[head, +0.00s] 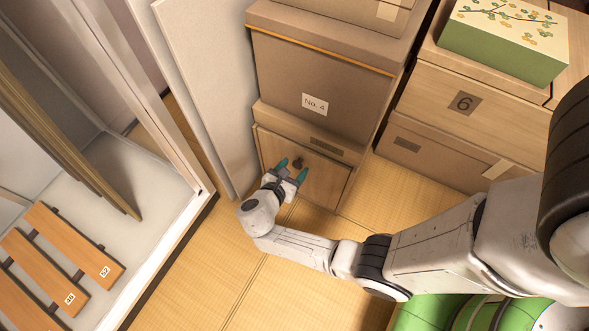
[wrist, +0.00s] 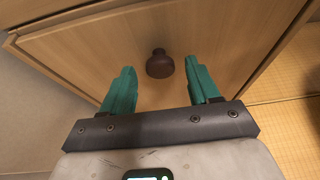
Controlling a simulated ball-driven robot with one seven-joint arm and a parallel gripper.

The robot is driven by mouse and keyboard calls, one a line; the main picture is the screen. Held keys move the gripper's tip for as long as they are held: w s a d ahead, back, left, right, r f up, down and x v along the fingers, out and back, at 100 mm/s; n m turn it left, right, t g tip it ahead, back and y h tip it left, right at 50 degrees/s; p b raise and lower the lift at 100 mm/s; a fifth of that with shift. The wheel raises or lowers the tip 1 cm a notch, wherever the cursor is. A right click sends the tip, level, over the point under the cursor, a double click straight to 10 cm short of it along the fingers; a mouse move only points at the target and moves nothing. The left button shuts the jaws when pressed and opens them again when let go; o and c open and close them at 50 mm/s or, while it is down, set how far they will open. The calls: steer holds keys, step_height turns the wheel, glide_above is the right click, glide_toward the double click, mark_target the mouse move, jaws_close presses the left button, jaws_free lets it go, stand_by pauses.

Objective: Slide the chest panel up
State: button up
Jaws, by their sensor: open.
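The chest panel (head: 322,184) is a light wooden front with a dark round knob (head: 298,163), low in a brown chest under the box labelled No. 4. In the wrist view the panel (wrist: 225,45) fills most of the upper picture and stands in its frame. The knob (wrist: 160,64) projects from it. My gripper (head: 291,168) is in front of the panel. In the wrist view its two teal fingers (wrist: 158,88) are open, one on each side of the knob's line, with a gap on both sides. The knob appears just ahead of or between the fingertips; I cannot tell the exact depth.
The No. 4 box (head: 315,75) is stacked above the chest. A drawer unit marked 6 (head: 450,85), topped by a green patterned box (head: 500,55), stands to the right. A pale wall panel (head: 205,90) is close on the left. Tatami floor (head: 235,285) is open in front.

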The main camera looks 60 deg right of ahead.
steer(key=shift+d+f, duration=0.2)
steer(key=shift+d, duration=0.4)
steer(key=shift+c, duration=0.4)
jaws_close()
